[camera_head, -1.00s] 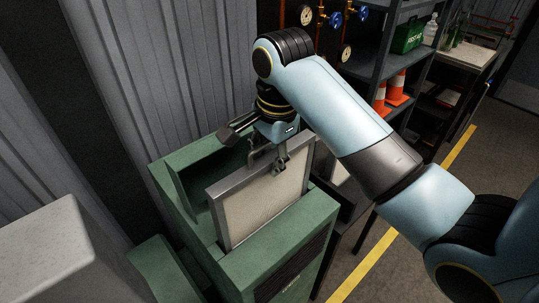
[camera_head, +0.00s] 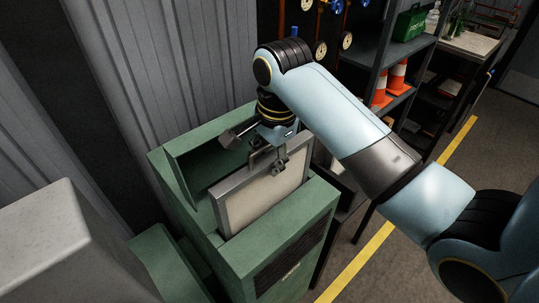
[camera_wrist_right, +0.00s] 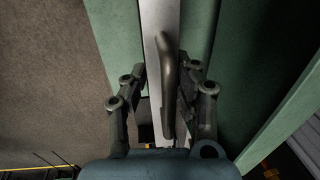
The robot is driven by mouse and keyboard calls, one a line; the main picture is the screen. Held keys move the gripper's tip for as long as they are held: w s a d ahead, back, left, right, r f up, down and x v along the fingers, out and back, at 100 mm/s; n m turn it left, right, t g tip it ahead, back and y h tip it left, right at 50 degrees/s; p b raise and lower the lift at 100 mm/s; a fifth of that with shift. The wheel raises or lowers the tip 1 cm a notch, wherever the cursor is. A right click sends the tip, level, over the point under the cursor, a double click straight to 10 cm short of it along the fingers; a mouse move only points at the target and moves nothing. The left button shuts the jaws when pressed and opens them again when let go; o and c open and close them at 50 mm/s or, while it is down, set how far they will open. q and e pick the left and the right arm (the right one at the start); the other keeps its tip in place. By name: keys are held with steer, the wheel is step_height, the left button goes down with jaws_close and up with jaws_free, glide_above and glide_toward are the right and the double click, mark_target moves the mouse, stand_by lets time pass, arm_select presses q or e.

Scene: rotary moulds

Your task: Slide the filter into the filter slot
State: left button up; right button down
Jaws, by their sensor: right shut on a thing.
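The filter (camera_head: 258,199) is a pale panel with a grey metal frame. It stands upright, its lower part inside the slot in the top of the green cabinet (camera_head: 291,243); its upper part shows above the cabinet top. My right gripper (camera_head: 278,158) is above the filter's top edge, shut on its handle. In the right wrist view the filter's frame edge (camera_wrist_right: 153,22) and dark curved handle (camera_wrist_right: 168,75) run between the fingers of the right gripper (camera_wrist_right: 162,98). The slot's inside is hidden by the filter. My left gripper is not in view.
An open recess (camera_head: 196,180) lies behind the filter in the cabinet. A grey box-like block (camera_head: 45,240) is at the lower left. A shelf (camera_head: 385,75) with orange cones (camera_head: 396,78) stands at the back right, and a yellow floor line (camera_head: 358,262) runs along the right.

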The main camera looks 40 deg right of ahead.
steer(key=shift+f, duration=0.15)
stand_by(0.3)
steer(key=b, duration=0.1)
glide_above(270, 196)
steer(key=w, duration=0.1)
steer(key=shift+d+f, duration=0.2)
steer(key=shift+f, duration=1)
steer(key=shift+d+f, duration=0.15)
steer(key=shift+f, duration=1)
steer(key=shift+f+b, duration=0.2)
steer(key=shift+b, duration=0.1)
steer(key=shift+f+b, duration=0.8)
steer(key=shift+f, duration=1.6)
steer(key=shift+f+b, duration=0.45)
steer(key=shift+f, duration=0.35)
steer(key=c, duration=1)
jaws_free()
steer(key=shift+o, duration=0.2)
steer(key=shift+f, duration=0.1)
